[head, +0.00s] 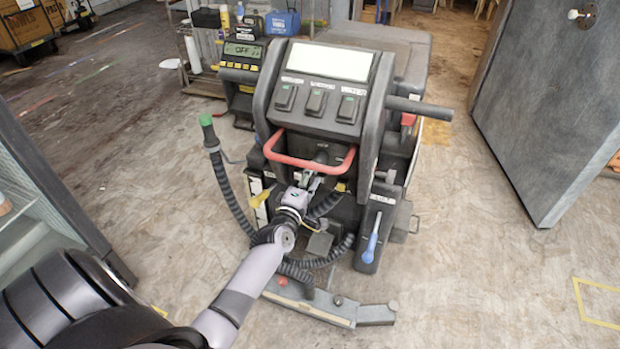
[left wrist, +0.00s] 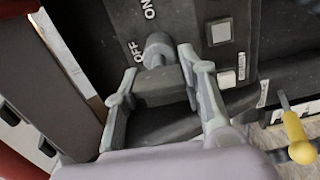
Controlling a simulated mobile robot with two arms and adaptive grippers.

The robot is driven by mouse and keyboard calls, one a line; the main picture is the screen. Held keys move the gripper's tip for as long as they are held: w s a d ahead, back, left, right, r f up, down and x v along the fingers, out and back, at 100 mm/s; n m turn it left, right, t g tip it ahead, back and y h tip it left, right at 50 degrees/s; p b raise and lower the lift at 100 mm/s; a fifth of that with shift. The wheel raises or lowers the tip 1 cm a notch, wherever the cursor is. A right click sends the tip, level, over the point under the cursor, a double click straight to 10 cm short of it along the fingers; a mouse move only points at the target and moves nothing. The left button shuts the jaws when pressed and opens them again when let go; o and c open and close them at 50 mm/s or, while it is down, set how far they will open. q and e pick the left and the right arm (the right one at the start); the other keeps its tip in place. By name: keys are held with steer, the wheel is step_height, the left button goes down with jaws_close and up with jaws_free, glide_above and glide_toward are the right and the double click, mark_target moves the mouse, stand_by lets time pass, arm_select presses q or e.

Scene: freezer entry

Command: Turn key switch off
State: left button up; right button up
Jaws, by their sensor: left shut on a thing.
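The key switch shows in the left wrist view, with a grey round stem (left wrist: 157,49) set in a dark panel and a dark block-like handle (left wrist: 160,86) below it. A white OFF label (left wrist: 135,52) is beside the stem, and an ON label (left wrist: 150,9) is above it. My left gripper (left wrist: 157,70) is shut on the key handle, one finger on each side. In the head view my left gripper (head: 309,180) is below the red bar of the machine, and the switch is mostly hidden there. Which label the key points to is not clear. My right gripper is out of view.
The dark machine (head: 318,110) has a red curved bar (head: 300,164) just above my gripper. A black ribbed hose (head: 230,190) hangs left, and a blue-handled tool (head: 372,240) is at right. A small display (head: 243,50) reads OFF. Open floor (head: 470,260) lies to the right.

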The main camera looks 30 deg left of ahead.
arm_select(q)
steer(key=shift+n, duration=0.5)
steer(key=o, duration=1.2)
steer(key=shift+c, duration=0.2)
steer(key=shift+s+f, duration=0.1)
steer(key=shift+s, duration=0.25)
steer(key=v, duration=1.1)
steer(key=shift+d, duration=0.2)
steer(key=shift+s, duration=0.15)
